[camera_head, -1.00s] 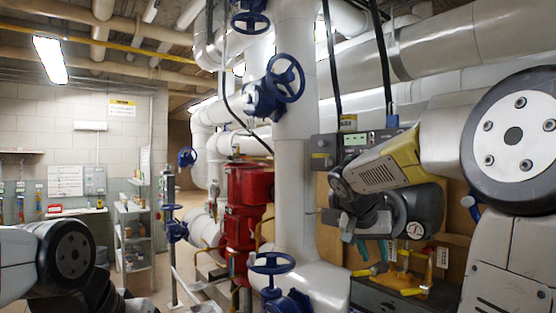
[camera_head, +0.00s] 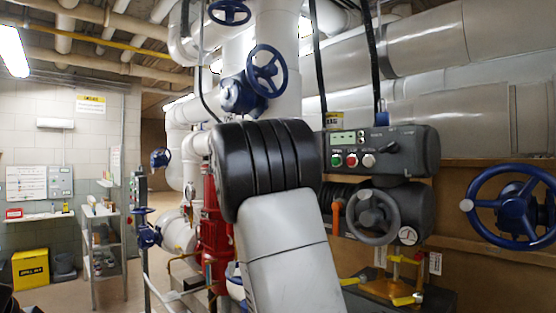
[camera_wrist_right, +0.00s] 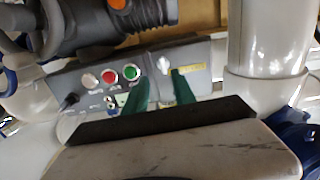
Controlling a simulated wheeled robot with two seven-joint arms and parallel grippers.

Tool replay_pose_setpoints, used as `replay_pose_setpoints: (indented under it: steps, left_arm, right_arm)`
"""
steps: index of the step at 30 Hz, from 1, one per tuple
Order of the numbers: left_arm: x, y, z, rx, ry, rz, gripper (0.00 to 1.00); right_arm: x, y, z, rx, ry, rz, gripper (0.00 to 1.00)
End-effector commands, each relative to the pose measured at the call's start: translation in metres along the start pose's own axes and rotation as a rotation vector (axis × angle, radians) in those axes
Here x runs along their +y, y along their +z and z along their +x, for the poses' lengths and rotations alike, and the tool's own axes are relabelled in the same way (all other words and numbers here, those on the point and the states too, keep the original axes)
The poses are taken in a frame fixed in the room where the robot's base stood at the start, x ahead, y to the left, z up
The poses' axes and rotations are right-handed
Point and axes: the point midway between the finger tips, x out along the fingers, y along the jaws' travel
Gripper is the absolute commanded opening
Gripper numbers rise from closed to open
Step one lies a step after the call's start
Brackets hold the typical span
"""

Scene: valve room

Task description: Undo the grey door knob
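No door with a knob shows. A grey handwheel (camera_head: 373,216) stands on the front of a dark actuator (camera_head: 408,208), below a dark control panel (camera_head: 400,140) with green, red and white buttons. My right arm fills the middle of the head view and hides its own gripper. In the right wrist view, which is upside down, my right gripper (camera_wrist_right: 158,90) shows two green fingers apart with nothing held between them. The control panel (camera_wrist_right: 72,84) lies beyond the fingertips, and the dark actuator (camera_wrist_right: 110,28) is at the top. My left gripper is out of view.
A blue handwheel (camera_head: 515,206) is at the right and another (camera_head: 268,70) on the white pipe. An orange lever (camera_head: 337,215) is left of the grey handwheel. A bench holds a yellow-handled clamp (camera_head: 405,270) below. A red valve body (camera_head: 213,230) stands behind my arm.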

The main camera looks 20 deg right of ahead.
Motion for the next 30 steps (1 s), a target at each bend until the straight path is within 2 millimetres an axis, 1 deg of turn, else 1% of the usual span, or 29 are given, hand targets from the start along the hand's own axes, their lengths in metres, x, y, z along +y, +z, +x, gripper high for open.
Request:
replay_pose_setpoints:
  steps: [1, 2, 5, 12, 15, 18, 22, 29, 30]
  left_arm:
    - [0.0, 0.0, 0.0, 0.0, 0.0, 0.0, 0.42]
    - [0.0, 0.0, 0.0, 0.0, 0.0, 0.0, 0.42]
    - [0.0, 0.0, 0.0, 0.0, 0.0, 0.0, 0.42]
    - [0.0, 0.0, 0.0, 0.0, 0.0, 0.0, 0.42]
    - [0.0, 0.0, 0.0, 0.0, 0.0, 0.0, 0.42]
    - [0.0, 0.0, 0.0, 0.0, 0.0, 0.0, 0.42]
    - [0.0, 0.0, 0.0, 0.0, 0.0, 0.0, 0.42]
    - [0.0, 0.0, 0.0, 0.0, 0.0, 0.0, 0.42]
    - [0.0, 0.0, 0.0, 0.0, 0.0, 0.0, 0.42]
  right_arm:
    - [-0.003, -0.009, -0.003, 0.029, 0.003, 0.012, 0.32]
    - [-0.004, -0.012, -0.004, 0.04, 0.004, 0.018, 0.32]
    - [-0.003, -0.015, 0.005, 0.049, 0.009, 0.023, 0.32]
    - [-0.002, -0.016, 0.043, 0.047, 0.009, 0.021, 0.32]
    - [-0.003, -0.016, 0.057, 0.046, 0.008, 0.021, 0.32]
    - [-0.003, -0.016, 0.067, 0.045, 0.006, 0.021, 0.32]
    - [-0.003, -0.017, 0.072, 0.045, 0.005, 0.021, 0.32]
    - [-0.003, -0.017, 0.072, 0.044, 0.004, 0.021, 0.32]
    - [-0.003, -0.017, 0.072, 0.044, 0.004, 0.021, 0.24]
